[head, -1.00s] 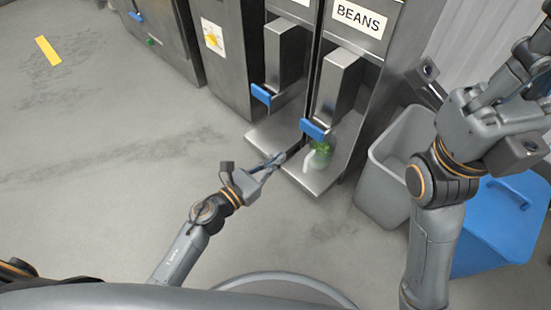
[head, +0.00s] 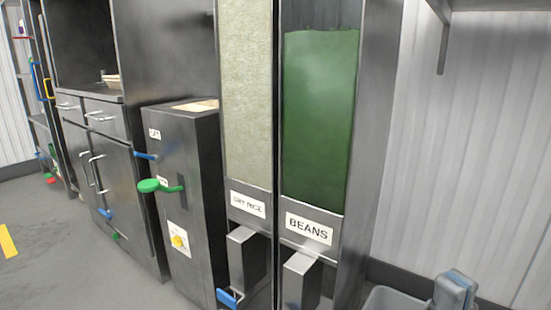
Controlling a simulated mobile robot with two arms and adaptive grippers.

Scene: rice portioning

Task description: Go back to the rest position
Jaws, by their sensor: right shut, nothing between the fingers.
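My right gripper (head: 456,291) shows at the bottom right edge, only its upper part in view. It is shut with nothing seen in it, and it is in front of the grey bin. My left gripper is out of view. The dry rice dispenser (head: 246,100) stands in the middle with a pale fill. The beans dispenser (head: 318,120) stands to its right with a green fill. Their steel chutes hang below the labels; the tray under them is out of view.
A grey bin (head: 388,300) shows at the bottom right. A dark steel cabinet (head: 186,190) with a green-ended handle (head: 150,186) stands left of the dispensers. Further left are drawers and doors (head: 110,170). Open floor (head: 60,260) lies at the lower left.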

